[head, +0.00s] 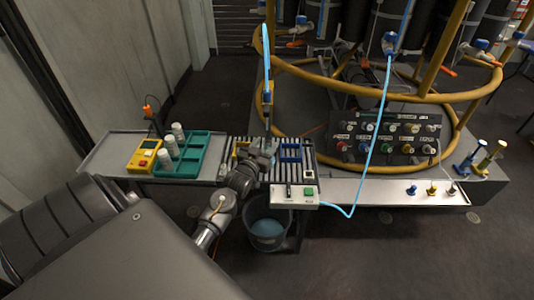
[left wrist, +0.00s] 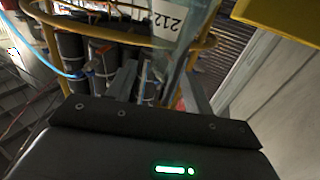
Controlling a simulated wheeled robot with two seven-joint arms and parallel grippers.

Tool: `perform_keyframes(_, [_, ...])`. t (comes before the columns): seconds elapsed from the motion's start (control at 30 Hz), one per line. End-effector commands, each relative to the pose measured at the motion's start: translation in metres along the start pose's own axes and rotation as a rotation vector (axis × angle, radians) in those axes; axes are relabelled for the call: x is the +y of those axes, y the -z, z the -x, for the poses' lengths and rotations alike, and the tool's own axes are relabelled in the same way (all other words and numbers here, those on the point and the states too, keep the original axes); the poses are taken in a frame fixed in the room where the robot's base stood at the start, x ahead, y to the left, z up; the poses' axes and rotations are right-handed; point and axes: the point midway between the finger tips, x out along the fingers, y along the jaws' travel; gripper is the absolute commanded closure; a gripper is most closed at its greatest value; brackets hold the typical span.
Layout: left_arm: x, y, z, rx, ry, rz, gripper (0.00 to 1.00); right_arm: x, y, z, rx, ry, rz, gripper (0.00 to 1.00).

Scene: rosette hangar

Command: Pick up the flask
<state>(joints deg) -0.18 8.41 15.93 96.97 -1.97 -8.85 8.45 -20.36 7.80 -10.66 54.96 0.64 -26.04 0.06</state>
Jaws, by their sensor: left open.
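My left gripper (head: 266,148) is over the slatted rack in the head view. In the left wrist view its two grey fingers (left wrist: 160,88) stand apart and open. A clear, glassy body, which looks like the flask (left wrist: 178,52), rises between and beyond the fingers, with a white label (left wrist: 168,14) marked with digits. I cannot tell whether the fingers touch it. In the head view the flask is mostly hidden by the gripper and hard to make out. My right gripper is not in view.
A green tray (head: 202,158) with several pale bottles and a yellow meter (head: 145,155) stand left on a metal shelf. A bucket (head: 268,232) of blue liquid is below the slatted rack (head: 306,170). A yellow ring frame (head: 445,97) and control panel (head: 385,138) are at right.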

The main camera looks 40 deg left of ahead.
Motion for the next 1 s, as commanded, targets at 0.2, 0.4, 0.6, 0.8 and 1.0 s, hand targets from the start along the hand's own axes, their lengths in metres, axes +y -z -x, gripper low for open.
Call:
perform_keyframes(0.2, [0.000, 0.000, -0.020, 0.001, 0.000, -0.001, 0.48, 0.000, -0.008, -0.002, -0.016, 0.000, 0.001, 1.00])
perform_keyframes(0.4, [0.000, 0.000, -0.021, 0.000, 0.000, -0.002, 0.48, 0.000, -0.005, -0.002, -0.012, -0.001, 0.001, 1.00])
perform_keyframes(0.6, [0.000, 0.000, -0.020, 0.000, 0.000, -0.001, 0.72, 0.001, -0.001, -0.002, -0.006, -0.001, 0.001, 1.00])
perform_keyframes(0.8, [0.000, 0.000, -0.020, 0.000, 0.000, -0.001, 0.98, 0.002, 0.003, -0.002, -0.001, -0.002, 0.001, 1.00])
perform_keyframes(1.0, [0.000, 0.000, -0.020, 0.001, 0.000, -0.001, 1.00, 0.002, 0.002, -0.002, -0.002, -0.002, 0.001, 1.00])
